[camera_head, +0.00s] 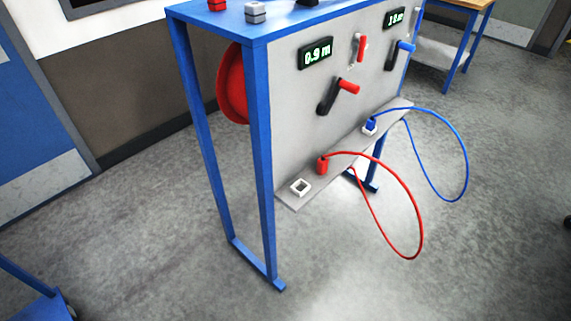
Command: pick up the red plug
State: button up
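The red plug (322,166) stands upright on the narrow grey ledge (345,155) at the foot of the grey panel. A red cable runs from its top, loops out to the right and hangs down in front of the stand. A white square socket (300,187) sits empty on the ledge to the left of the plug. The blue plug (370,124) is farther right on the same ledge, in a white socket, with a looping blue cable. My gripper is not in view.
The blue-framed stand (262,150) carries a grey panel (300,110) with a red-handled crank (348,87), a blue-handled crank (406,47) and green displays. A red wheel (232,85) sits behind it. Grey floor (460,260) is clear at front right. A blue cart corner (35,300) shows lower left.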

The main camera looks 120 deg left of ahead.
aim_at(322, 163)
jog(key=u, duration=3.65)
jog(key=i+l+u, duration=0.15)
jog(key=u, duration=0.25)
jog(key=i+l+u, duration=0.15)
jog(key=u, duration=0.2)
jog(key=i+l, duration=0.2)
jog(key=l, duration=0.15)
jog(key=i+l+u, duration=0.15)
jog(key=l, duration=0.2)
jog(key=i+l, duration=0.2)
jog(key=l, duration=0.2)
jog(key=i+l+u, duration=0.1)
jog(key=l, duration=0.25)
jog(key=i+l+u, duration=0.1)
jog(key=l, duration=0.3)
jog(key=i+l, duration=0.25)
jog(key=l, duration=0.15)
jog(key=u, duration=0.05)
